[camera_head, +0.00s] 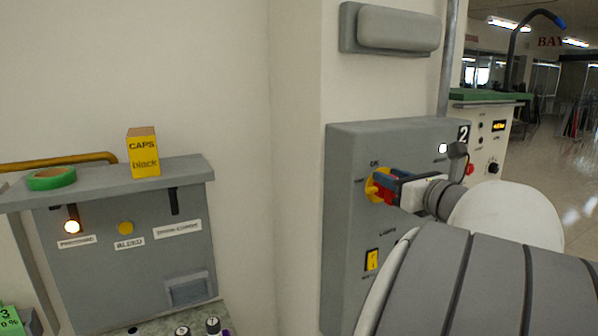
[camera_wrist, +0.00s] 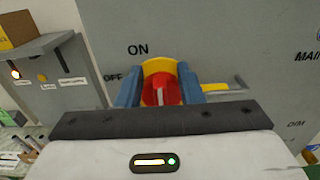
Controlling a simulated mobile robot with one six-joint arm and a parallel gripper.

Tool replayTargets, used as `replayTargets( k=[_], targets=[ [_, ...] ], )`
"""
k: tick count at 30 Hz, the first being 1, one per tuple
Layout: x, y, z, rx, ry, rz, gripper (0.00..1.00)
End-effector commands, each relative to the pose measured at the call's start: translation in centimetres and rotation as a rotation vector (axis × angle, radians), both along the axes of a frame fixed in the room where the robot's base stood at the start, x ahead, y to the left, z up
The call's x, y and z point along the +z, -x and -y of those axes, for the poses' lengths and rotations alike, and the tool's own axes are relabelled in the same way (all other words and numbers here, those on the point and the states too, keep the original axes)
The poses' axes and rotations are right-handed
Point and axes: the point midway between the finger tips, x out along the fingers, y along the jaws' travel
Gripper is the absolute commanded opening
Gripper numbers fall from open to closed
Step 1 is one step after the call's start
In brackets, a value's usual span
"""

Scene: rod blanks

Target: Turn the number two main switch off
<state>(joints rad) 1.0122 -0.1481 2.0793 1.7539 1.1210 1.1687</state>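The number two main switch is a red knob (camera_wrist: 161,93) on a yellow round plate (camera_wrist: 158,67), set on a grey panel. A white line on the knob points up, roughly toward the ON mark; OFF is printed to the left. In the head view the yellow plate (camera_head: 371,189) shows behind my gripper (camera_head: 388,187). My gripper's blue fingers (camera_wrist: 160,92) stand on either side of the knob, with red showing between them. They look open around it; contact is hard to tell.
The grey panel (camera_head: 345,240) carries a "2" plate (camera_head: 463,135), a white lamp (camera_head: 442,148) and a yellow lights switch (camera_head: 372,260) below. At left, a grey cabinet shelf (camera_head: 100,185) holds a yellow caps box (camera_head: 144,153) and green tape (camera_head: 51,179).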

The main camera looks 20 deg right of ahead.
Motion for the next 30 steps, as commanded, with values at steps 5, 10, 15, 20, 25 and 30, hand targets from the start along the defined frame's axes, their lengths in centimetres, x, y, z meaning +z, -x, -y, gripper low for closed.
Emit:
replayTargets(
  k=[5,10,15,20,25,30],
  targets=[
    [-0.03,-0.02,-0.02,0.0,0.0,0.0,0.34],
    [-0.03,-0.02,-0.04,0.001,0.0,0.0,0.21],
    [-0.07,-0.03,-0.05,0.001,0.0,-0.001,0.07],
    [-0.22,-0.03,-0.06,0.002,-0.001,-0.003,0.0],
    [-0.4,-0.03,-0.07,0.002,-0.003,-0.006,0.0],
    [-0.57,-0.07,-0.37,0.005,-0.003,-0.009,0.0]
  ],
)
